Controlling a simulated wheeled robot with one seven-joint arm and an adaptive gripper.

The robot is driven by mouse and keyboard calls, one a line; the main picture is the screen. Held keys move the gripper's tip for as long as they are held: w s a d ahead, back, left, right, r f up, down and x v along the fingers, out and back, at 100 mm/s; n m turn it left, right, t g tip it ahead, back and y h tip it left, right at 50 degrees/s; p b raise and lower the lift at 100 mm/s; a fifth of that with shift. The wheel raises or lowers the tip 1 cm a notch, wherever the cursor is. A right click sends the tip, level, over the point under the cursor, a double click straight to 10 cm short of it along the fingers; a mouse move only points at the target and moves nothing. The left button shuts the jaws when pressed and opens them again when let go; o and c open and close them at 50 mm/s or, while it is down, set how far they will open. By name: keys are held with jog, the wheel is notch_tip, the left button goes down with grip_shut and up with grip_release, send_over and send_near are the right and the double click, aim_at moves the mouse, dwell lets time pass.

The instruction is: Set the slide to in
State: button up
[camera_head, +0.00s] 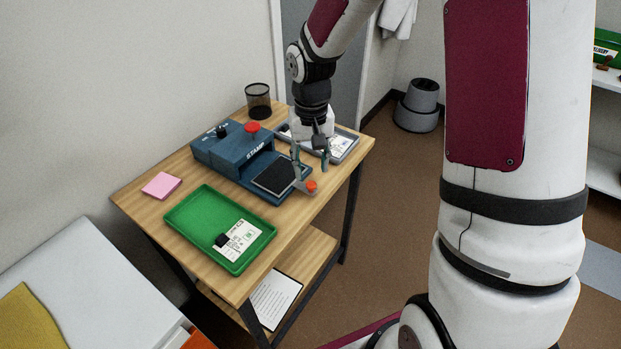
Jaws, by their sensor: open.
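A blue stamp machine (222,150) stands on the wooden table, with a red button and a black knob on top. Its slide, with a black pad (273,177), sticks out of the front toward the lower right. A grey bracket at the slide's outer end carries an orange knob (311,186). My gripper (310,166) points down close to this outer end, with its fingers apart and nothing visible between them. The knob shows just below the fingertips; I cannot tell whether they touch the bracket.
A green tray (188,213) with a white card (241,238) and a small black block is at the front. A grey tray (341,148) with papers lies behind my gripper. A pink pad (161,185) and a black mesh cup (258,101) stand near the wall side.

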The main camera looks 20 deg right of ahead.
aim_at(311, 184)
jog(key=shift+f, duration=2.65)
grip_shut()
